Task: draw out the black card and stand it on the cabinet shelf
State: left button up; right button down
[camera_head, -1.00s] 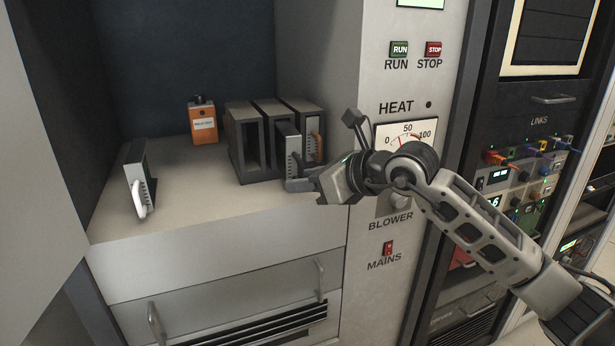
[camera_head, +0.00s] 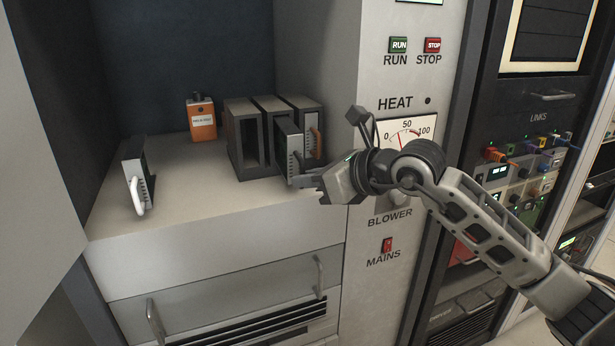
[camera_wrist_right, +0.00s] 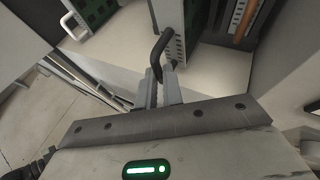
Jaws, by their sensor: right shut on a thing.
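The black card (camera_head: 288,142) has a pale perforated front panel and sticks partly out of the middle slot of the dark rack (camera_head: 240,140) on the cabinet shelf (camera_head: 190,190). My left gripper is not in view.
A card with a white handle (camera_head: 137,175) stands at the shelf's left. An orange box (camera_head: 202,122) stands at the back. A card with an orange handle (camera_head: 318,145) sits in the right slot, close beside the black card. The shelf's middle is clear.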

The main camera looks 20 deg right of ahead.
jog(key=shift+s+b, duration=0.4)
jog(key=shift+s, duration=1)
jog(key=shift+s+d+b, duration=0.1)
jog(key=shift+s+b, duration=0.35)
jog(key=shift+s, duration=0.5)
